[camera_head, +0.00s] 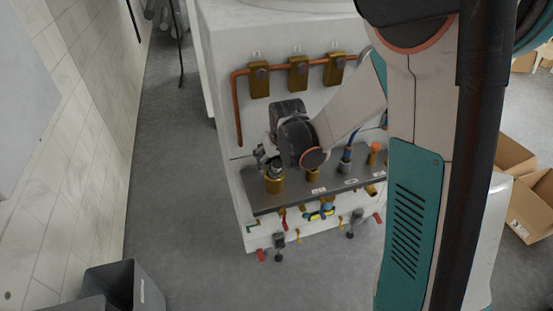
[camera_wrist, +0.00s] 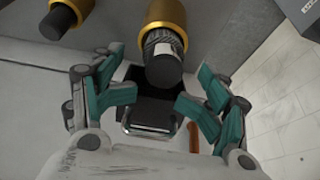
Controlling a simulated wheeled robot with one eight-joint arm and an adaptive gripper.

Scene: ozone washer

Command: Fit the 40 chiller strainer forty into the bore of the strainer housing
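A strainer with a dark rounded cap and a metal mesh body (camera_wrist: 162,43) stands in the gold ring of a housing (camera_wrist: 178,12) in the wrist view. Some mesh shows between the cap and the ring. In the head view, the brass housing (camera_head: 274,185) is at the left end of the grey shelf, with the strainer's top (camera_head: 275,169) above it. My gripper (camera_wrist: 158,92) has its two teal fingers spread apart, with the cap just beyond the gap between them. No finger visibly touches the cap. In the head view, my wrist partly hides the fingers.
The grey shelf (camera_head: 318,194) carries other fittings, including an orange-topped one (camera_head: 374,150). A copper pipe (camera_head: 237,112) with brass blocks runs behind. Valves with coloured handles hang below. A dark bin (camera_head: 125,283) stands lower left; grey floor between is clear.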

